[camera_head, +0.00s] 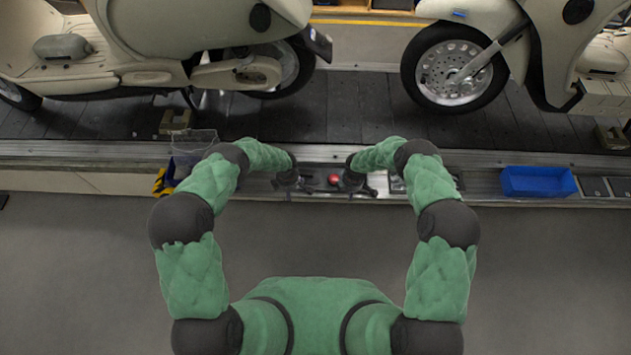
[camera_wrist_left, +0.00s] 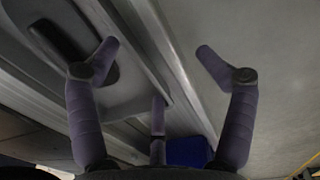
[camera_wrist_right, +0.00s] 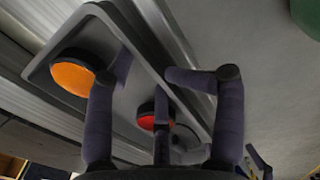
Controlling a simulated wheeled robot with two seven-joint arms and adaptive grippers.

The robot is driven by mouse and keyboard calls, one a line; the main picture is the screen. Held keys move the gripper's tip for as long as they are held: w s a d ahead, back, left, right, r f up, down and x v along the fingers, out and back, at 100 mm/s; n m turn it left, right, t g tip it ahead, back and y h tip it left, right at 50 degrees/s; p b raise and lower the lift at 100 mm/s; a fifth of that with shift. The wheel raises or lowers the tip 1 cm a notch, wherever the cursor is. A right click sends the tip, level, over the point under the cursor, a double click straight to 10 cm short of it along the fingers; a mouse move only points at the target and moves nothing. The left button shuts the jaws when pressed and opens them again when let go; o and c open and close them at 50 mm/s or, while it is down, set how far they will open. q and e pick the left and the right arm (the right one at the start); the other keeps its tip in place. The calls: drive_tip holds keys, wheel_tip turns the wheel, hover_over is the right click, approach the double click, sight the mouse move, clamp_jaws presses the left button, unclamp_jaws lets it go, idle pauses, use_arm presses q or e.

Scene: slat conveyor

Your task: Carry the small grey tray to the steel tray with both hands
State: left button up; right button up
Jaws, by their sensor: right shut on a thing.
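The small grey tray (camera_head: 318,187) lies on the ledge along the conveyor, small and dark in the head view. It holds a red round piece (camera_head: 334,180). The right wrist view shows the tray's rim (camera_wrist_right: 150,45), the red piece (camera_wrist_right: 148,118) and an orange disc (camera_wrist_right: 73,76). My right gripper (camera_head: 352,182) is shut on the tray's long wall. My left gripper (camera_head: 289,180) is at the tray's left part; its fingers (camera_wrist_left: 158,52) are spread on both sides of a grey rim, apart from it. A shiny metal patch (camera_head: 397,184) right of my right gripper may be the steel tray, mostly hidden.
A blue bin (camera_head: 538,181) and small grey plates (camera_head: 595,187) sit farther right on the ledge. A clear box (camera_head: 190,145) stands left of my left forearm. Scooters (camera_head: 455,68) stand on the dark slat conveyor (camera_head: 340,105) behind. The grey floor in front is clear.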

use_arm(q)
drive_tip(key=shift+s+r, duration=0.15)
drive_tip(key=shift+r, duration=1.45)
drive_tip(key=shift+s+r, duration=0.15)
drive_tip(key=shift+r, duration=1.45)
use_arm(e)
drive_tip(key=shift+s+f, duration=0.6)
drive_tip(key=shift+s, duration=0.2)
drive_tip(key=o, duration=1)
drive_tip(key=shift+f, duration=0.1)
use_arm(q)
drive_tip(key=shift+w+f, duration=0.1)
use_arm(e)
drive_tip(key=shift+w, duration=0.15)
drive_tip(key=shift+w+r, duration=0.2)
drive_tip(key=shift+r, duration=0.05)
drive_tip(key=shift+w+r, duration=0.1)
drive_tip(key=shift+r, duration=0.3)
drive_tip(key=r, duration=0.7)
drive_tip(key=s+r, duration=0.1)
drive_tip(key=r, duration=0.3)
